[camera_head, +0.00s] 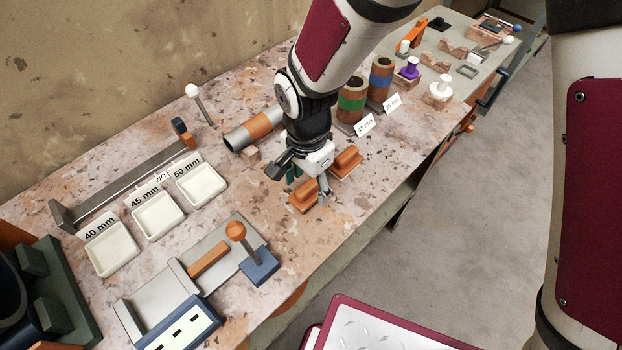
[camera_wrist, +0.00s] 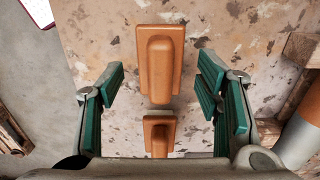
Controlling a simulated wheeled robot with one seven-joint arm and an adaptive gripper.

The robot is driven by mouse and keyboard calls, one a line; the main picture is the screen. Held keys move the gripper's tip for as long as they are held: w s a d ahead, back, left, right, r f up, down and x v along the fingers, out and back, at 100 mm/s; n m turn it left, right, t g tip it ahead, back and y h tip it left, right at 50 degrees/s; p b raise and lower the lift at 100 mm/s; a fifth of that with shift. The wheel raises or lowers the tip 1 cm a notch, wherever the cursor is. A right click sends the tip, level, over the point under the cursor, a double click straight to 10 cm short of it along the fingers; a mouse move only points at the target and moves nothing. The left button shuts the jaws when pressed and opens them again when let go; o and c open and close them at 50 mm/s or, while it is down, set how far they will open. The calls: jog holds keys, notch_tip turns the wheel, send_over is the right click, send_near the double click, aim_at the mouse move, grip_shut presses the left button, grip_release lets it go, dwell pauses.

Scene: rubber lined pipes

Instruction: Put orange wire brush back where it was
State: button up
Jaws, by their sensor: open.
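Two orange brush-like blocks with raised grips lie on the speckled bench, and I cannot tell which is the wire brush. One block (camera_wrist: 160,62) shows between my fingertips in the wrist view; it seems to be the nearer block (camera_head: 301,199) below my gripper in the head view. The second block (camera_wrist: 159,135) lies in line with it, lower in the wrist view, and seems to be the right-hand one (camera_head: 347,161) in the head view. My gripper (camera_wrist: 160,72) is open, with green pads on either side of the blocks and no visible contact. Bristles are hidden.
A grey pipe with an orange band (camera_head: 258,127) lies behind my gripper. Upright banded pipes (camera_head: 352,97) stand to the right. White trays (camera_head: 158,215) and a blue-based orange-knobbed stand (camera_head: 259,265) are on the left. The bench's front edge is close to the blocks.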

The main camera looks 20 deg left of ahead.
aim_at(308, 185)
notch_tip(308, 185, up, 9)
jog(key=shift+r, duration=0.1)
jog(key=w+d+r+n+t, duration=0.1)
jog(key=d+r, duration=0.5)
jog(key=d, duration=0.3)
jog(key=w+d+r+n+t, duration=0.1)
jog(key=w+d+r, duration=0.1)
jog(key=d+r, duration=0.55)
jog(key=s+d+r+n+t, duration=0.1)
jog(key=s+d, duration=0.4)
jog(key=d, duration=0.4)
jog(key=s+d+r+n+t, duration=0.1)
jog(key=s+d+r, duration=0.1)
jog(key=s+d, duration=0.4)
jog(key=d, duration=0.3)
jog(key=shift+s+r, duration=0.15)
jog(key=shift+s, duration=0.15)
jog(key=shift+r+p, duration=0.3)
jog(key=shift+p, duration=0.05)
